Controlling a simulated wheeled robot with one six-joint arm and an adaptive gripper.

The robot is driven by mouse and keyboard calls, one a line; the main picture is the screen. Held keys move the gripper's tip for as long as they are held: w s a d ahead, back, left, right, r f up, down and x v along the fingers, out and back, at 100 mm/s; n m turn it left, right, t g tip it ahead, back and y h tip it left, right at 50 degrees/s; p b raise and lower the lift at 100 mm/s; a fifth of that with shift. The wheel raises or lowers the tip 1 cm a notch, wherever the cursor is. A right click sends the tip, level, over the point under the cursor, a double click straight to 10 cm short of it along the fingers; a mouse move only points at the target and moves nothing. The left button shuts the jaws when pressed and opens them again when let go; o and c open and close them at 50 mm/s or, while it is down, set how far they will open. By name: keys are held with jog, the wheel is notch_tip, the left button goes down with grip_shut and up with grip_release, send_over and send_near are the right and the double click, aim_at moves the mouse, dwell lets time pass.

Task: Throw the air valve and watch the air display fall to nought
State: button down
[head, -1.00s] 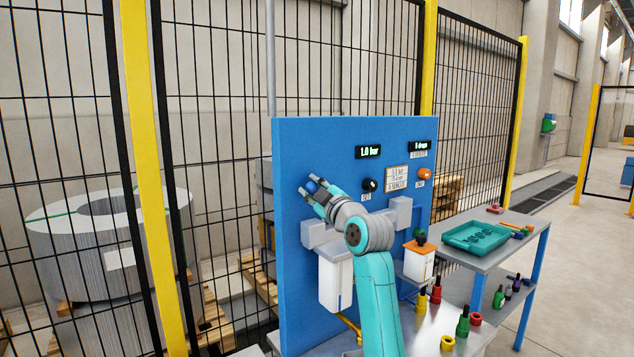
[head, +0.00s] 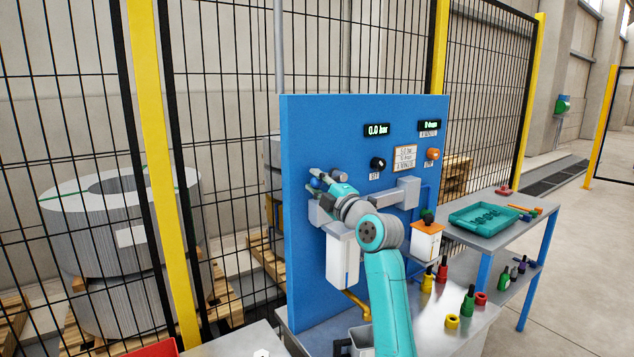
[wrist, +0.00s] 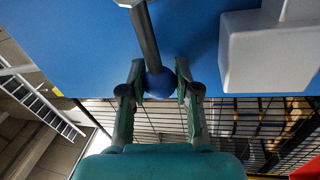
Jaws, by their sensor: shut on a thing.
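My gripper (head: 318,180) is at the left part of the blue panel (head: 320,125), with its fingers shut on the blue ball knob of the air valve lever. In the wrist view the knob (wrist: 159,83) sits between the two fingertips, and the grey lever (wrist: 145,38) runs from it up to a pale pivot on the panel. The valve's body is mostly hidden behind my gripper in the head view.
A second display (head: 429,126), a black knob (head: 378,164) and an orange button (head: 433,154) are on the panel. Grey blocks and a white container (head: 342,258) sit below. A bench (head: 497,240) with a teal tray (head: 484,218) stands at right. Mesh fencing is behind.

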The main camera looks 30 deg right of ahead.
jog(key=shift+f, duration=0.15)
jog(key=c, duration=0.8)
grip_release()
jog(key=s, duration=0.4)
jog(key=s+f, duration=0.1)
jog(key=s, duration=0.2)
jog(key=s+f, duration=0.1)
jog(key=s, duration=0.3)
jog(key=shift+s+d+f, duration=0.1)
jog(key=shift+s+d, duration=0.1)
jog(key=shift+s, duration=0.15)
jog(key=shift+f, duration=0.1)
